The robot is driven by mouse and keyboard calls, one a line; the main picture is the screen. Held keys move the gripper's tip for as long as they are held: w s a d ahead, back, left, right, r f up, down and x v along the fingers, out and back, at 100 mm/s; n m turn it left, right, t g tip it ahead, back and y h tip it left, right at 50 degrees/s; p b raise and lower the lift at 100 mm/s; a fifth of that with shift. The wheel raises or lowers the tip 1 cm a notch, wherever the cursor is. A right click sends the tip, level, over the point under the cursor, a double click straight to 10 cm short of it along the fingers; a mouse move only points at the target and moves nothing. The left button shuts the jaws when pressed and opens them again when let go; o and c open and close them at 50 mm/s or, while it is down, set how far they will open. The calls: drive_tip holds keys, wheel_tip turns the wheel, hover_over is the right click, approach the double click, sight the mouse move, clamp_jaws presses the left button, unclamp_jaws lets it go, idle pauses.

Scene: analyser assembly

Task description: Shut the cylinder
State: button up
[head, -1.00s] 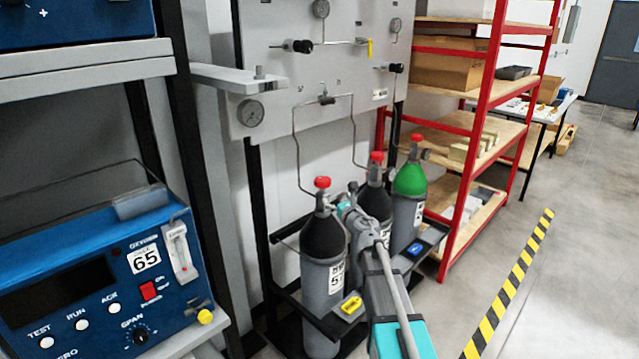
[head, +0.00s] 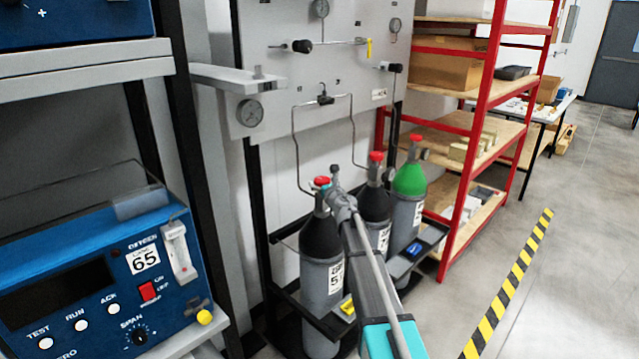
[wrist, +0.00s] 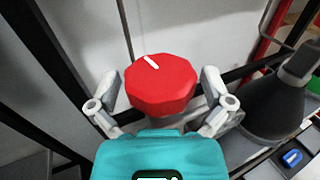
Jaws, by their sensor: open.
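Several gas cylinders stand in a rack below the grey panel. The nearest cylinder (head: 322,270) is grey with a black shoulder and a red valve knob (head: 321,182) on top. My gripper (head: 335,178) is at this knob, partly hiding the cylinder's right side. In the wrist view the red knob (wrist: 161,86), with a white mark line pointing up and left, lies between the two open fingers of my gripper (wrist: 161,97). Gaps show between the fingers and the knob's sides. The fingertip depth relative to the knob is hard to tell.
A second black-shouldered cylinder (head: 376,205) and a green-shouldered one (head: 410,180) stand close on the right, both with red knobs. Thin pipes (head: 296,150) run down from the panel (head: 280,90) behind the knob. A blue analyser (head: 100,280) is at the left.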

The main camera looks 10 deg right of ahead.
drive_tip(key=shift+w, duration=0.1)
drive_tip(key=c, duration=0.8)
drive_tip(key=shift+a, duration=0.5)
drive_tip(key=shift+c, duration=0.7)
drive_tip(key=shift+d, duration=0.4)
drive_tip(key=shift+h, duration=0.3)
